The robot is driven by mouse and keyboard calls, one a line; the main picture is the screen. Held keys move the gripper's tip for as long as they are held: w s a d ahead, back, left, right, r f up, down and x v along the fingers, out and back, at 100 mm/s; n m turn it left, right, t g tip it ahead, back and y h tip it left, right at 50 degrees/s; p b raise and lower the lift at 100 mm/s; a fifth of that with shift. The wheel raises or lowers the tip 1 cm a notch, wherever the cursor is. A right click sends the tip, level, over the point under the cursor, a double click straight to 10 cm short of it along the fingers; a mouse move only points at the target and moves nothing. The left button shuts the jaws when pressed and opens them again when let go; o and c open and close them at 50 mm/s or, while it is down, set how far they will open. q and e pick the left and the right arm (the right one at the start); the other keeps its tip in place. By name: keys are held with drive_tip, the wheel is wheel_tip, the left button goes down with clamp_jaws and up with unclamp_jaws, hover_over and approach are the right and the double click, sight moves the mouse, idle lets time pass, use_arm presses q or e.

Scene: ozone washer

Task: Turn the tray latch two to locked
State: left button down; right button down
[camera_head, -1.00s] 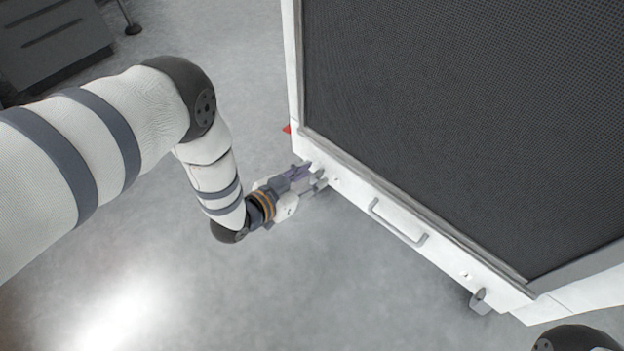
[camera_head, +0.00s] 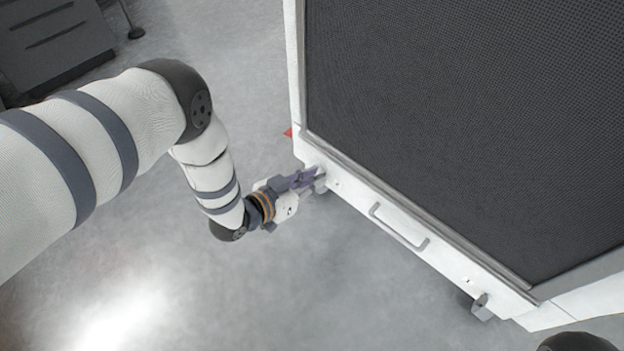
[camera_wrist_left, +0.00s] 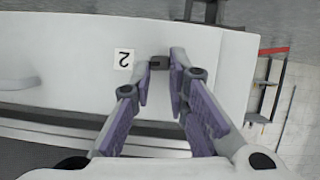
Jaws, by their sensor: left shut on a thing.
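Tray latch two shows in the left wrist view as a small dark grey piece (camera_wrist_left: 158,62) on the white front, beside a label with an upside-down 2 (camera_wrist_left: 124,59). My left gripper (camera_head: 319,176) is at the left end of the machine's white front. In the left wrist view, its purple-padded fingers (camera_wrist_left: 162,66) are shut on the latch. The fingertips partly cover the latch, so I cannot tell its exact angle. My right gripper is out of view.
The white tray front has a bar handle (camera_head: 398,228) in the middle and a grey latch piece (camera_head: 482,307) near its right end. A dark mesh panel (camera_head: 460,120) covers the machine above. The grey floor (camera_head: 270,290) in front is clear.

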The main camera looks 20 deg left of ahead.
use_arm(q)
drive_tip(key=shift+a+f+n+h+b, duration=0.15)
drive_tip(key=shift+a+n+h+b, duration=0.15)
drive_tip(key=shift+n+h, duration=0.5)
drive_tip(key=n+b, duration=0.1)
drive_tip(key=n+h, duration=0.1)
drive_tip(key=shift+w+a+f+n+g+b, duration=0.1)
drive_tip(key=shift+f+n+g+b, duration=0.05)
drive_tip(key=shift+n+g+b, duration=0.2)
drive_tip(key=shift+a+f+n+h+b, duration=0.15)
drive_tip(key=shift+n+h+b, duration=0.35)
drive_tip(key=shift+n+h, duration=0.65)
drive_tip(key=shift+f+n+t+h, duration=0.2)
drive_tip(key=shift+n+h, duration=0.2)
drive_tip(key=shift+n, duration=0.55)
drive_tip(key=shift+f+n+t+h, duration=0.15)
drive_tip(key=shift+n+h, duration=0.2)
drive_tip(key=shift+n, duration=0.65)
drive_tip(key=shift+f+n+t+h, duration=0.15)
drive_tip(key=shift+n+h, duration=0.25)
drive_tip(key=shift+n, duration=0.55)
drive_tip(key=shift+r, duration=0.1)
drive_tip(key=c, duration=1.6)
unclamp_jaws()
drive_tip(key=shift+w, duration=0.1)
drive_tip(key=shift+o, duration=0.2)
